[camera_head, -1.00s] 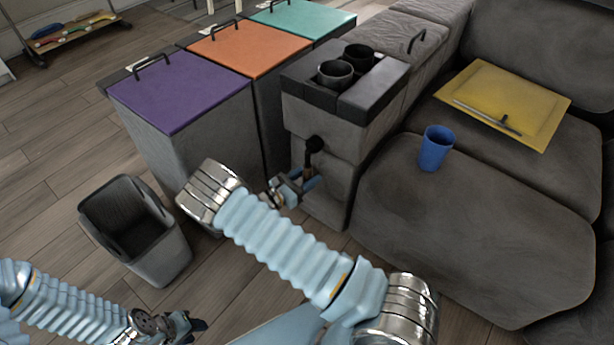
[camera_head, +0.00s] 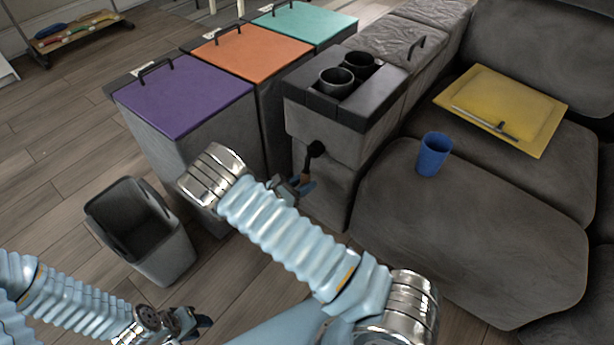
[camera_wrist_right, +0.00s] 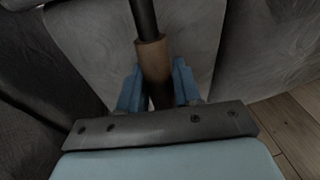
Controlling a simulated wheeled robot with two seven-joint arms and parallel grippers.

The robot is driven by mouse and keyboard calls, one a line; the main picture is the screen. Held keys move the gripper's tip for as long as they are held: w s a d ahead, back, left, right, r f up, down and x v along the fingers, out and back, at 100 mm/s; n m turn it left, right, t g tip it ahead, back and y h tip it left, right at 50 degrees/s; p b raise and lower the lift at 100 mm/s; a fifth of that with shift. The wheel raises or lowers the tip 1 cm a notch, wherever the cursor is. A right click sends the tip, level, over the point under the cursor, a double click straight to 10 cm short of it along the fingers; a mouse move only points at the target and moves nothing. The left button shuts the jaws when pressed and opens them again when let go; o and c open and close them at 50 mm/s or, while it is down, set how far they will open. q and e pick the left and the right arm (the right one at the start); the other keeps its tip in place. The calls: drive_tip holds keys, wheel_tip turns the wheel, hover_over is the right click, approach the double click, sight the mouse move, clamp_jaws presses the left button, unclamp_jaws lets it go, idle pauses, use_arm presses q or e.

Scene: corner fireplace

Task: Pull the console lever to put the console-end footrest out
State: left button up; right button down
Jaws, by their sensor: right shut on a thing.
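The console (camera_head: 345,125) is a dark grey block with two black cup holders on top. Its lever is a black rod with a black upper end (camera_head: 316,149) on the console's front side, and a brown grip (camera_head: 306,179) lower down. In the right wrist view the brown grip (camera_wrist_right: 153,60) stands between the two blue fingers of my right gripper (camera_wrist_right: 158,88), which is shut on it. In the head view my right gripper (camera_head: 303,188) is partly hidden by my arm. The lower grey front panel (camera_head: 328,200) is partly covered. My left gripper (camera_head: 197,322) is low at left, away from the console; its jaw gap is unclear.
Bins with purple (camera_head: 183,95), orange (camera_head: 250,52) and teal (camera_head: 305,22) lids stand left of the console. An open grey bin (camera_head: 172,258) stands on the floor.

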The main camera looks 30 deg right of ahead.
drive_tip(key=shift+s+a+r+g+y+p, duration=0.15)
drive_tip(key=shift+s+a+r+y+p, duration=0.05)
drive_tip(key=shift+a+r+y+p, duration=0.3)
drive_tip(key=shift+s+a+r+g+y+p, duration=0.15)
drive_tip(key=shift+a+r+y+p, duration=0.15)
drive_tip(key=shift+y+p, duration=0.3)
drive_tip(key=shift+s+a+r+n+g+y+p, duration=0.15)
drive_tip(key=shift+a+r+y+p, duration=0.05)
drive_tip(key=shift+a+y+p, duration=0.25)
drive_tip(key=shift+s+a+r+n+g+y+p, duration=0.15)
drive_tip(key=shift+a+y+p, duration=0.15)
drive_tip(key=shift+y+p, duration=0.25)
drive_tip(key=c, duration=0.9)
unclamp_jaws()
drive_tip(key=shift+f, duration=0.1)
